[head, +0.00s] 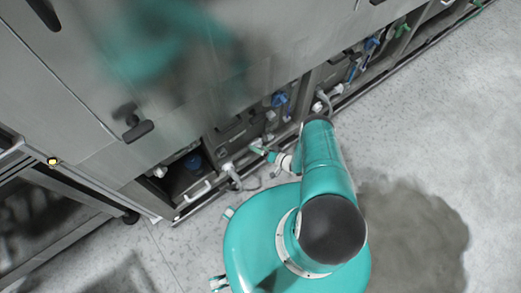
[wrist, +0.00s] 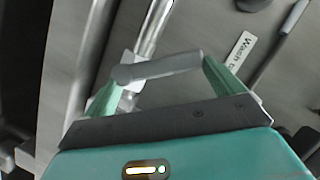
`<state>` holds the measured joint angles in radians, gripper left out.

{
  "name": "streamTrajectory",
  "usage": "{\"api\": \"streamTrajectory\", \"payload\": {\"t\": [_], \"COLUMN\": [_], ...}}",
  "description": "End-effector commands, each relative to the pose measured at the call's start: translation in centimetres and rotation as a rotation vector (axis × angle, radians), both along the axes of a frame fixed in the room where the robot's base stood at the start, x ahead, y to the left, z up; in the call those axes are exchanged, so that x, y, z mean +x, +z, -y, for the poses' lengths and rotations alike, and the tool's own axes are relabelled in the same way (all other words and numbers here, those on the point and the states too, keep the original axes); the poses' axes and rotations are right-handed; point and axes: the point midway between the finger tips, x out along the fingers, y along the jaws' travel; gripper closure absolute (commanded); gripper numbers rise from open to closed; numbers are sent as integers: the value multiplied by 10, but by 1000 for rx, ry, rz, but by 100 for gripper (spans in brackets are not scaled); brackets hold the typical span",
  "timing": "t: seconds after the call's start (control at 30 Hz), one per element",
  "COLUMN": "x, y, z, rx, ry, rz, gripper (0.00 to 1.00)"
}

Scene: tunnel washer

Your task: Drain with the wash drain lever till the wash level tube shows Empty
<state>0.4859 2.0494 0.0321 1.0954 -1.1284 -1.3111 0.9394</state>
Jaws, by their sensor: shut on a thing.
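My gripper (wrist: 159,74) has its green fingers at both ends of a grey bar-shaped lever handle (wrist: 166,66), shut on it. The handle lies across between the fingertips, in front of a grey panel. A label beginning "Wash" (wrist: 241,53) is to the right of the handle; the rest of its text is cut off. In the head view my gripper (head: 262,150) reaches low into the front of the machine, and the handle there is too small to make out. I cannot pick out the wash level tube or its reading.
The grey machine front (head: 70,70) runs diagonally across the head view, with blue valve handles (head: 279,99) and pipes in its low recesses. A black latch (head: 133,122) stands out from the panel. A dark wet-looking patch (head: 415,225) is on the otherwise open floor at right.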

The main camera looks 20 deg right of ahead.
Motion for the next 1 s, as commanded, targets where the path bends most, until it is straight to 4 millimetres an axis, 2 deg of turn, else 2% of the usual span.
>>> {"api": "streamTrajectory", "payload": {"t": [0.4,0.43,0.47,0.77,1.0], "x": [0,0,0,-3,-30], "y": [1,1,1,1,9], "z": [1,1,1,3,25], "rx": [9,9,9,8,7], "ry": [0,0,0,0,-3], "rz": [1,1,1,-1,-3], "gripper": [48,5,0,0,0]}}
